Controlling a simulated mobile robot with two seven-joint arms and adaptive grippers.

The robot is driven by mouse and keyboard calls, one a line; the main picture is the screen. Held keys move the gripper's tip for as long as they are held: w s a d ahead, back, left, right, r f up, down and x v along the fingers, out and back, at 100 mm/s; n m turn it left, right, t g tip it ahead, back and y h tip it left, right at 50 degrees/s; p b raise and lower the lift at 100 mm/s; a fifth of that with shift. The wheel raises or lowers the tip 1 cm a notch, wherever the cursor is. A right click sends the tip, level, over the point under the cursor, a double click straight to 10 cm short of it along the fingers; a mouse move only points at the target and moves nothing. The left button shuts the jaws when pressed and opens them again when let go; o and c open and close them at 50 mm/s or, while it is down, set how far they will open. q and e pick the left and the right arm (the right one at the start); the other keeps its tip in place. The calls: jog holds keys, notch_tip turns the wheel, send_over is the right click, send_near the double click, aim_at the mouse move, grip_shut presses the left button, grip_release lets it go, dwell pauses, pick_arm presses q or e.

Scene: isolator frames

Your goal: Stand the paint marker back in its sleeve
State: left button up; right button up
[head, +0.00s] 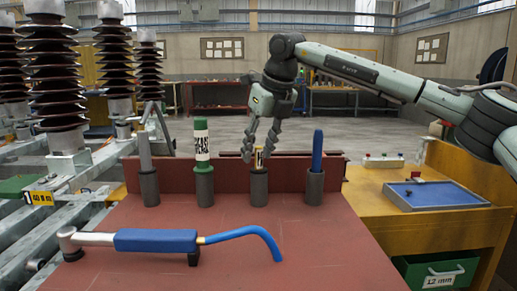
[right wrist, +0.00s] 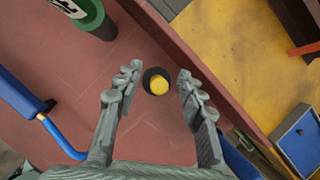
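The paint marker (head: 258,159), a slim piece with a yellow top, stands upright in a dark grey sleeve (head: 259,187), third from the left on the red bench. Its round yellow end (right wrist: 159,85) shows inside the sleeve's dark rim in the right wrist view. My right gripper (head: 260,151) points down over this sleeve, its fingers open on either side of the marker. In the right wrist view the fingers of my right gripper (right wrist: 157,74) are apart, with gaps to the yellow end. My left gripper is not in view.
Neighbouring sleeves hold a grey rod (head: 145,155), a green-and-white tube (head: 202,145) and a blue piece (head: 317,150). A blue-handled grease gun (head: 155,240) with a hose lies in front. A blue tray (head: 435,195) sits on the yellow bench at right.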

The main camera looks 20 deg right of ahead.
jog(key=shift+s+r, duration=0.2)
jog(key=shift+r, duration=0.35)
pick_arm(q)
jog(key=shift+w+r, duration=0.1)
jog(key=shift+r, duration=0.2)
pick_arm(e)
jog(key=v, duration=0.7)
jog(key=shift+d, duration=0.1)
